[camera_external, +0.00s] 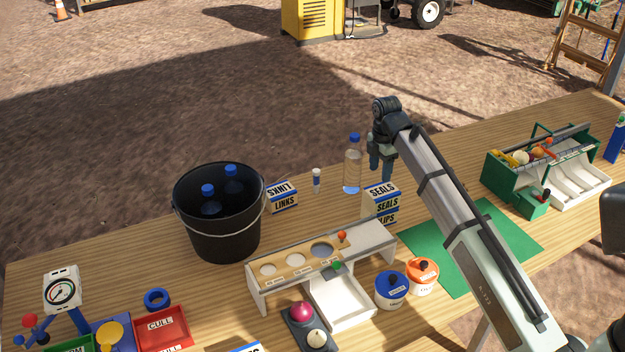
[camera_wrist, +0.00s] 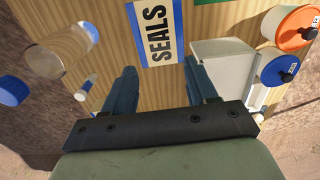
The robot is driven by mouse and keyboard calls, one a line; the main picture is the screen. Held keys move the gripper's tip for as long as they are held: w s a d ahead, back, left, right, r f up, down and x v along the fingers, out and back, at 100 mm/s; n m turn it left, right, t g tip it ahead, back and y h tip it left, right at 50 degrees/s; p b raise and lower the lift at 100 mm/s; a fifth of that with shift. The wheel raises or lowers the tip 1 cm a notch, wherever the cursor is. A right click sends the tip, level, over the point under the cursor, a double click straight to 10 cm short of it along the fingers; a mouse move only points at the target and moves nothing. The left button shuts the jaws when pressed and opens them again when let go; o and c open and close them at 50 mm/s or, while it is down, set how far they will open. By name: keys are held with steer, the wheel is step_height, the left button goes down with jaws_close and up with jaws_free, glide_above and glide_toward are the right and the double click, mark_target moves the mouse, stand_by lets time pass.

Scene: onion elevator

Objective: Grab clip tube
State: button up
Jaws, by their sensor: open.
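A small white tube (camera_external: 316,181) with a dark blue band stands on the table right of the LINKS box; it looks like the clip tube, though no lettering on it is readable. It also shows at the left of the wrist view (camera_wrist: 86,87), outside and left of my fingers. My gripper (camera_external: 381,167) hangs fingers down above the table, near the clear bottle and above the SEALS box (camera_external: 381,193). In the wrist view my gripper (camera_wrist: 162,78) has its fingers apart with nothing between them but table. The SEALS box (camera_wrist: 155,32) lies beyond the fingertips.
A clear blue-capped bottle (camera_external: 352,170) stands between the tube and my gripper. The LINKS box (camera_external: 281,197) and a black bucket (camera_external: 221,238) holding bottles are left of the tube. A sorting stand (camera_external: 375,242) and lidded pots (camera_external: 392,290) are in front. Table behind the tube is clear.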

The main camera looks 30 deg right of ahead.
steer(key=w+a+f, duration=0.2)
steer(key=a, duration=0.2)
steer(key=m, duration=2.2)
glide_above(316, 171)
steer(key=shift+s+f, duration=0.25)
steer(key=shift+f, duration=0.65)
steer(key=m, duration=0.5)
steer(key=shift+w+m, duration=0.2)
steer(key=shift+m, duration=0.2)
steer(key=m, duration=0.5)
steer(key=shift+w, duration=0.1)
steer(key=m, duration=0.5)
step_height(316, 171, down, 8)
steer(key=shift+f, duration=0.15)
steer(key=shift+w+d+f, duration=0.1)
steer(key=shift+w+f, duration=0.05)
steer(key=shift+f, duration=2.65)
jaws_close()
